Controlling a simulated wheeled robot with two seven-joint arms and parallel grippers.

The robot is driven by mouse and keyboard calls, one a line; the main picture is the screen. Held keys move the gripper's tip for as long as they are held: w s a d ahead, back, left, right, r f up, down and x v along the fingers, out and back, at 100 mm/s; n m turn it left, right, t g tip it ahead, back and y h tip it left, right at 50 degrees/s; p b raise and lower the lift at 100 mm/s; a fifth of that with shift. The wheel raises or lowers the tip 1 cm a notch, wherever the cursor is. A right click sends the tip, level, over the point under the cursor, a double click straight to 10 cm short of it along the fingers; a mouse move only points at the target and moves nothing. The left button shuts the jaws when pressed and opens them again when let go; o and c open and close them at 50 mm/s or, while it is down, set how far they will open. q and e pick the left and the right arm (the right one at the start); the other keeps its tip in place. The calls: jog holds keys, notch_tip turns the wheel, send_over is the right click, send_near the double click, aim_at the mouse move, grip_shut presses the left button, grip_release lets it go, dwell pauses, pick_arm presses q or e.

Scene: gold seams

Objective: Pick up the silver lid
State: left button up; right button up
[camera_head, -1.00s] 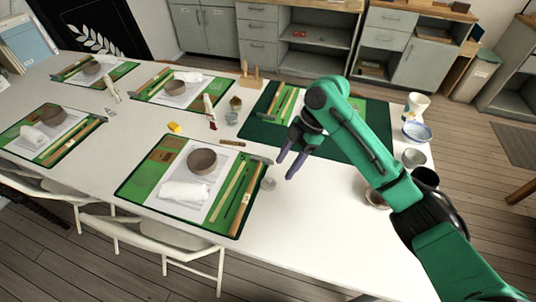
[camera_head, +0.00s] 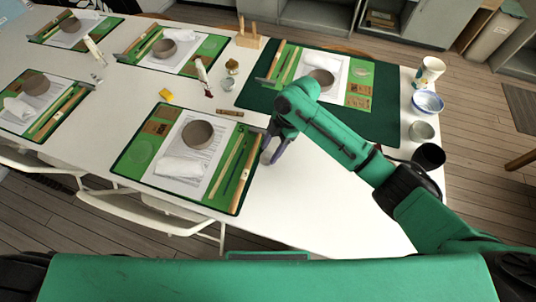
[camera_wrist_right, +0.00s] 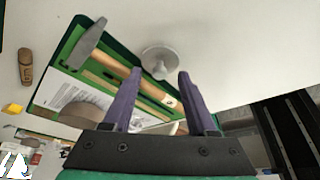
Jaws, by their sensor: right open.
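The silver lid (camera_wrist_right: 161,57) lies on the white table in the right wrist view, a round grey disc with a small knob, just beyond the fingertips. In the head view it is mostly hidden by my right gripper. My right gripper (camera_head: 271,154) points down beside the right edge of the nearest green mat. Its two purple fingers (camera_wrist_right: 159,74) are apart with nothing between them, and the lid lies ahead of the gap. My left gripper is not in view.
A hammer (camera_wrist_right: 110,58) lies on the mat close to the lid. The nearest mat (camera_head: 150,150) also holds a brown bowl (camera_head: 198,134) and a white cloth (camera_head: 181,168). Cups and bowls stand along the table's right edge. The front right table surface (camera_head: 330,210) is clear.

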jog(key=shift+a+f, duration=0.15)
jog(key=shift+f, duration=0.3)
grip_shut()
jog(key=shift+r, duration=0.1)
